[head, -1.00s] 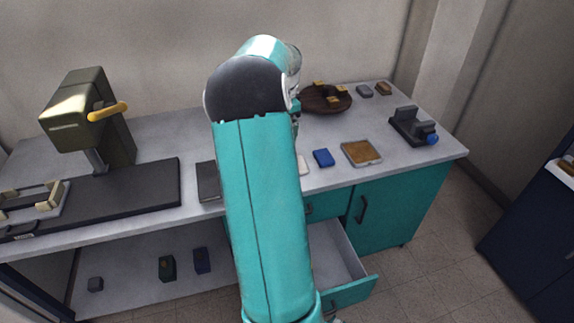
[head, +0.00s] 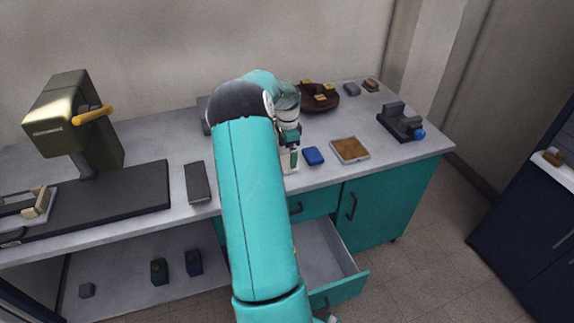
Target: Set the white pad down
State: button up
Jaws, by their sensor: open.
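My gripper (head: 290,163) is at the counter's front part, just right of my teal arm, pointing down and open. A small patch of the white pad (head: 291,171) shows at the fingertips, low against the grey counter (head: 330,181). The rest of the pad is hidden by the gripper and arm, and I cannot tell whether the fingers touch it. A blue pad (head: 313,156) lies close to the right of the gripper.
A tray with a brown inside (head: 365,157) lies right of the blue pad. A dark round holder (head: 331,103) stands behind. A dark grey block (head: 197,183) lies left of my arm. A press-like machine (head: 75,120) stands at left. A drawer (head: 362,277) is open below.

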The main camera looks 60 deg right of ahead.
aim_at(287, 162)
notch_tip(287, 162, down, 5)
jog(key=shift+r, duration=0.1)
jog(key=c, duration=1.1)
jog(key=shift+r, duration=0.15)
jog(key=shift+r, duration=0.5)
notch_tip(287, 162, up, 2)
jog(key=shift+r, duration=0.15)
jog(key=a+r, duration=0.1)
jog(key=s+a+r, duration=0.1)
jog(key=r, duration=0.1)
jog(key=s+a+r, duration=0.1)
jog(key=a+r, duration=0.1)
jog(key=shift+a, duration=0.1)
jog(key=shift+s+a+r, duration=0.75)
jog(key=shift+a, duration=0.65)
jog(key=shift+s+a+r, duration=0.7)
jog(key=shift+a, duration=0.7)
jog(key=shift+s+a+r, duration=0.75)
jog(key=shift+a, duration=0.65)
